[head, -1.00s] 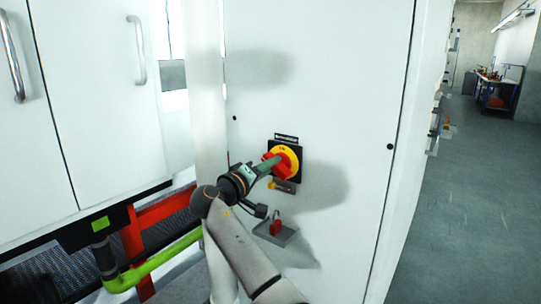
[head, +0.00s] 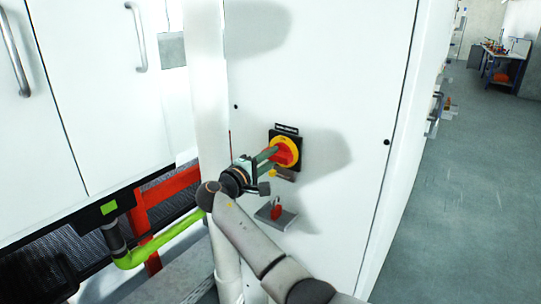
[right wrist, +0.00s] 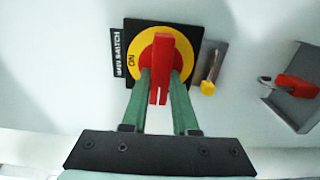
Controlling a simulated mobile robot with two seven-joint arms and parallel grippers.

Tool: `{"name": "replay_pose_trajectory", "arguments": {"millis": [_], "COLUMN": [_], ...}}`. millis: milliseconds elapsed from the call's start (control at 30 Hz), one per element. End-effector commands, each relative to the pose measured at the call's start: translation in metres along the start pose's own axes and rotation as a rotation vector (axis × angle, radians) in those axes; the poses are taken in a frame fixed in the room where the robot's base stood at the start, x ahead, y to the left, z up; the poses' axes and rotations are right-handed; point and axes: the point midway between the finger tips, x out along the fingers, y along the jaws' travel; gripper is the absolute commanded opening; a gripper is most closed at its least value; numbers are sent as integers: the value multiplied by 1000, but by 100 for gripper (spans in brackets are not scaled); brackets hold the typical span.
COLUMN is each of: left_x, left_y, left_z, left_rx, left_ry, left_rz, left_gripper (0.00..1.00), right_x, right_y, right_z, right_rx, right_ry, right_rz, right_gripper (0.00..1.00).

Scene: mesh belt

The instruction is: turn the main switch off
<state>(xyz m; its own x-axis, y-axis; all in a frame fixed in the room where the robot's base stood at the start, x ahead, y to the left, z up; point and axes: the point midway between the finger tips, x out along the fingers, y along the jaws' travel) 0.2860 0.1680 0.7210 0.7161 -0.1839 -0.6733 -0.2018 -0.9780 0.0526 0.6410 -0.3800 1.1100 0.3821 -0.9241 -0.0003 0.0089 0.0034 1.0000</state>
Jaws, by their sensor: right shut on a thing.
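The main switch is a red handle on a yellow disc (head: 292,142) with a black square plate, on a white cabinet door. In the right wrist view the red handle (right wrist: 161,60) sits between two green fingers, and the yellow disc (right wrist: 143,50) shows "ON" at its left. The label beside it reads "MAIN SWITCH", turned sideways. My right gripper (head: 268,154) is shut on the red handle; its fingers also show in the right wrist view (right wrist: 160,92). My left gripper is not in view.
Below the switch are a small bracket with a yellow piece (right wrist: 207,88) and a grey shelf (head: 285,218) with a red padlock (head: 275,211). White cabinets with handles stand left, above a green pipe (head: 165,240) and red frame. Open floor (head: 465,190) lies right.

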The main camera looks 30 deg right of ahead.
Motion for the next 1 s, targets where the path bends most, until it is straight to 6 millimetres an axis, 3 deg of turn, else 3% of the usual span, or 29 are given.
{"name": "replay_pose_trajectory", "arguments": {"millis": [367,400,633,1000], "left_x": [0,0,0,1], "left_y": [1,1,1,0], "left_z": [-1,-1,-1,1], "left_rx": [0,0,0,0], "left_ry": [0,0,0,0], "left_rz": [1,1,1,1], "left_gripper": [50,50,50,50], "right_x": [0,0,0,-7], "right_y": [-1,-1,-1,-1], "right_z": [0,0,0,-1], "right_rx": [-10,-10,-8,-6], "right_ry": [1,1,1,3], "right_rz": [0,0,0,0], "right_gripper": [0,30,56,57]}}
